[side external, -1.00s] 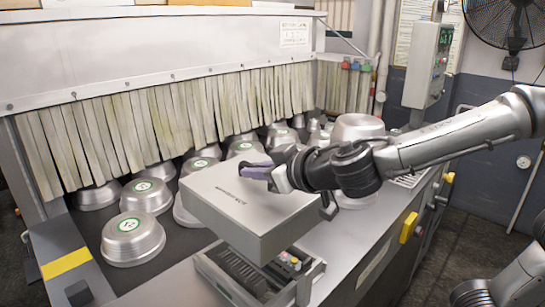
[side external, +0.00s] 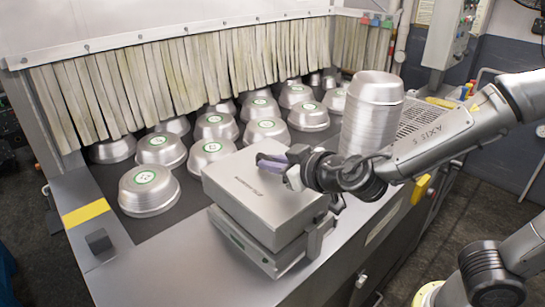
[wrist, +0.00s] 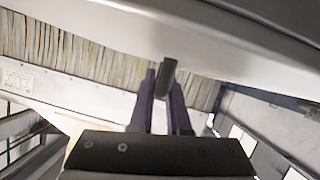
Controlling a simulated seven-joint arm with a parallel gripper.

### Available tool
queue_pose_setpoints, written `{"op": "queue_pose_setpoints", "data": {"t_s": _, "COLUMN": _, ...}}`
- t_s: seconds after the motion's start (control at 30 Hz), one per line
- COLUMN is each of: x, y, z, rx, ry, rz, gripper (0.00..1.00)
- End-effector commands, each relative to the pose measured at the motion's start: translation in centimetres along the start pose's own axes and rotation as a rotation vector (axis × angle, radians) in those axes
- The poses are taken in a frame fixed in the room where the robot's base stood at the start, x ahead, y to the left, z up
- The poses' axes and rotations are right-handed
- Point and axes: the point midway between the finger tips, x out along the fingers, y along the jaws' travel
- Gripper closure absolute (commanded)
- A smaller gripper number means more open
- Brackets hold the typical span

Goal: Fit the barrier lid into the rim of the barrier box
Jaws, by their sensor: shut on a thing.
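The grey barrier lid (side external: 250,190) is a square, flat-topped block with printing on its top. My gripper (side external: 276,166) is shut on it at the top, its purple fingers lying over the upper face. The wrist view shows the fingers (wrist: 165,98) closed around a dark upright piece. The grey barrier box (side external: 240,240) is directly under the lid at the counter edge. The lid covers the box opening and hides its inside.
Several round metal pans (side external: 148,188) with green labels stand on the dark belt to the left and behind. A tall stack of pans (side external: 371,115) stands close behind my gripper. A strip curtain (side external: 150,80) hangs behind.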

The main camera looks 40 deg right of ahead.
Motion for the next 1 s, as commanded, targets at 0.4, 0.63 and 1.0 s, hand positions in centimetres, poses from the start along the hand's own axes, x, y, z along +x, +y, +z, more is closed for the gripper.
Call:
{"op": "queue_pose_setpoints", "data": {"t_s": 0.4, "x": 0.7, "y": -0.4, "z": 1.6, "rx": 0.001, "ry": 0.003, "rz": -0.001, "gripper": 1.0}}
{"op": "queue_pose_setpoints", "data": {"t_s": 0.63, "x": 1.1, "y": -0.6, "z": 2.5, "rx": 0.001, "ry": 0.003, "rz": -0.001, "gripper": 1.0}}
{"op": "queue_pose_setpoints", "data": {"t_s": 1.0, "x": 1.0, "y": -0.6, "z": 2.5, "rx": 0.003, "ry": 0.005, "rz": -0.002, "gripper": 1.0}}
